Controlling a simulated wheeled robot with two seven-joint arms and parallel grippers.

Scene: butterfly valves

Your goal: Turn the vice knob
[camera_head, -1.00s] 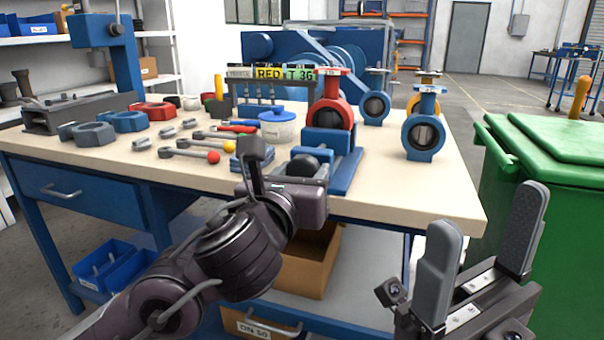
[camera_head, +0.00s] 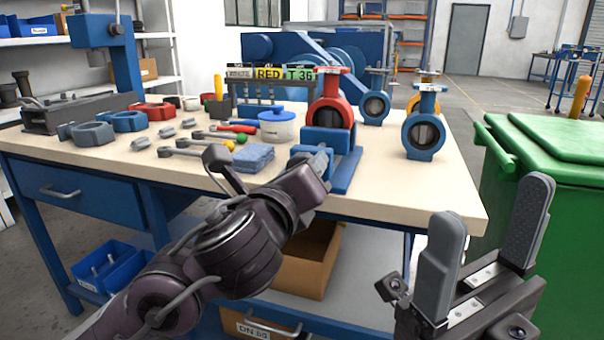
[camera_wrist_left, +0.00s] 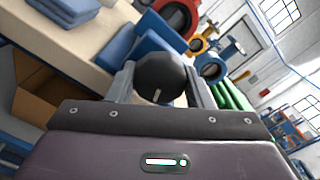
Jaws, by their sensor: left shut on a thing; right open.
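The blue vice (camera_head: 347,172) stands at the front edge of the workbench and carries a red butterfly valve (camera_head: 331,106). Its round black knob (camera_wrist_left: 160,72) faces the front. My left gripper (camera_head: 318,160) is at the vice's front, shut on the knob, with a finger on each side of it in the left wrist view. The wrist is rolled over, so that view is tilted. In the head view my gripper mostly hides the knob. My right gripper (camera_head: 490,245) is open and empty, in front of the bench's right end.
A folded blue cloth (camera_head: 252,157), a white pot with a blue lid (camera_head: 277,126) and several hand tools lie left of the vice. A blue valve (camera_head: 424,132) stands to its right. A green bin (camera_head: 545,210) is beyond the bench's right end.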

